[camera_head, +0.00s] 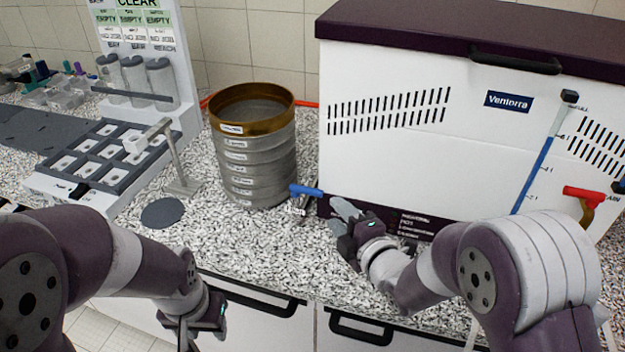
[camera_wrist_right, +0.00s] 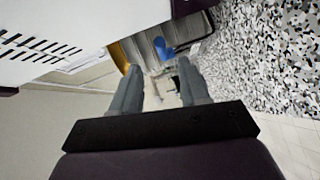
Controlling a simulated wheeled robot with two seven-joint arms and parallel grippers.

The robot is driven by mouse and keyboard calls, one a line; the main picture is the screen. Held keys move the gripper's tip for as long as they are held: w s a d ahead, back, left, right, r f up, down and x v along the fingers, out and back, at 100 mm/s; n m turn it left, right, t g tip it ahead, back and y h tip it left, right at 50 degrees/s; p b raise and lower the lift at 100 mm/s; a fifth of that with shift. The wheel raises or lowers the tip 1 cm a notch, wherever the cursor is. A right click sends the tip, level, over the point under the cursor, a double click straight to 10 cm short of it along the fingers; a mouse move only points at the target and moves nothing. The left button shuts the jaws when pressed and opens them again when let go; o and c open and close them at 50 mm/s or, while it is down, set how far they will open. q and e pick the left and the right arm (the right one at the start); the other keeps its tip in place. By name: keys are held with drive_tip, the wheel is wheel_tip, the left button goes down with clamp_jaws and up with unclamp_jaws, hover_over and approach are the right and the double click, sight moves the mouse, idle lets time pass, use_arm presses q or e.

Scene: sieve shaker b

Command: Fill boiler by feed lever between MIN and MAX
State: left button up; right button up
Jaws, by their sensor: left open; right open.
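The white boiler box (camera_head: 400,140) has a dark lid and a "Ventorra" label. A blue lever (camera_head: 306,190) is at its lower left corner; it also shows in the right wrist view (camera_wrist_right: 163,48), beyond the fingertips. A slanted sight tube (camera_head: 532,175) on the right of the front shows blue in its lower part and pale above. Its marks are too small to read surely. My right gripper (camera_head: 341,217) is open and empty, just right of the lever and apart from it; it shows in the wrist view (camera_wrist_right: 158,72). My left gripper (camera_head: 203,328) is open, low before the counter edge.
A sieve stack (camera_head: 258,155) stands left of the lever. Further left are a metal stand (camera_head: 182,187), a dark disc (camera_head: 162,213) and a compartment tray (camera_head: 75,180). Speckled counter (camera_head: 245,235) is clear before the stack.

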sight(317, 195)
drive_tip(key=p+x, duration=0.1)
drive_tip(key=x, duration=0.9)
drive_tip(key=shift+w+a+p, duration=0.15)
drive_tip(key=shift+w+p, duration=0.1)
drive_tip(key=shift+p, duration=0.05)
drive_tip(key=shift+w+a, duration=0.35)
drive_tip(key=shift+w, duration=0.05)
drive_tip(key=shift+w+f, duration=0.15)
drive_tip(key=shift+w, duration=0.2)
use_arm(q)
drive_tip(key=shift+s+r, duration=0.15)
drive_tip(key=shift+r, duration=0.7)
use_arm(e)
drive_tip(key=shift+s, duration=0.1)
clamp_jaws()
